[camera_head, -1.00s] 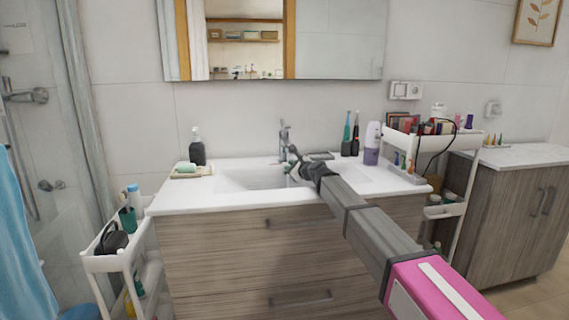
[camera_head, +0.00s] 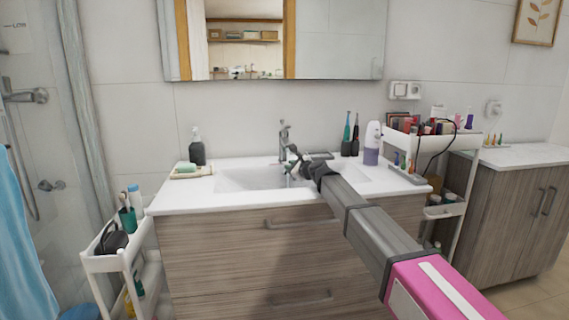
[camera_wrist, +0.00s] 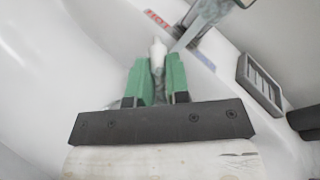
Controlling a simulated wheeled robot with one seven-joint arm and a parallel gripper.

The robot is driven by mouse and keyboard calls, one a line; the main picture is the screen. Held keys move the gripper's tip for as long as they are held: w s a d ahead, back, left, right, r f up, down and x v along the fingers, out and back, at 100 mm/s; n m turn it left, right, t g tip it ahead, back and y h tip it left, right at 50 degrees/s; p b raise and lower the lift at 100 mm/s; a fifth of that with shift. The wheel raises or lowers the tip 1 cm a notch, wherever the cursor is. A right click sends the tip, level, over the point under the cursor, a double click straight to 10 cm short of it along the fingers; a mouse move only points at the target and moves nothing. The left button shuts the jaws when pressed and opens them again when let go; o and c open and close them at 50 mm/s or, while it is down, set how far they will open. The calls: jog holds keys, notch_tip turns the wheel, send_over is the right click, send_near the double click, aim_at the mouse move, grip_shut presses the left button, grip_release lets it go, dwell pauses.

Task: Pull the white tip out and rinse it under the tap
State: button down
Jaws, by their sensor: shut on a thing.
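My gripper (camera_wrist: 157,75) has green fingers and is shut on a small white tip (camera_wrist: 157,52), which sticks out past the fingertips in the wrist view. In the head view my gripper (camera_head: 294,166) is over the white basin (camera_head: 242,179), just in front of the chrome tap (camera_head: 284,138). In the wrist view the tap (camera_wrist: 207,17) is close by, at upper right of the tip. The tip's held end is hidden between the fingers. I cannot tell whether water touches the tip.
A soap bottle (camera_head: 197,148) and a soap dish (camera_head: 192,171) stand left of the basin. Electric toothbrushes (camera_head: 351,137) and a white-purple dispenser (camera_head: 372,145) stand to the right. A loaded white cart (camera_head: 458,140) is further right. A grey tray (camera_wrist: 262,84) lies near the tap.

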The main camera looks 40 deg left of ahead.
jog(key=s+d+r, duration=0.2)
jog(key=d+r, duration=0.2)
jog(key=shift+s+r, duration=0.2)
jog(key=shift+r, duration=0.1)
jog(key=shift+s, duration=0.1)
dwell(0.9)
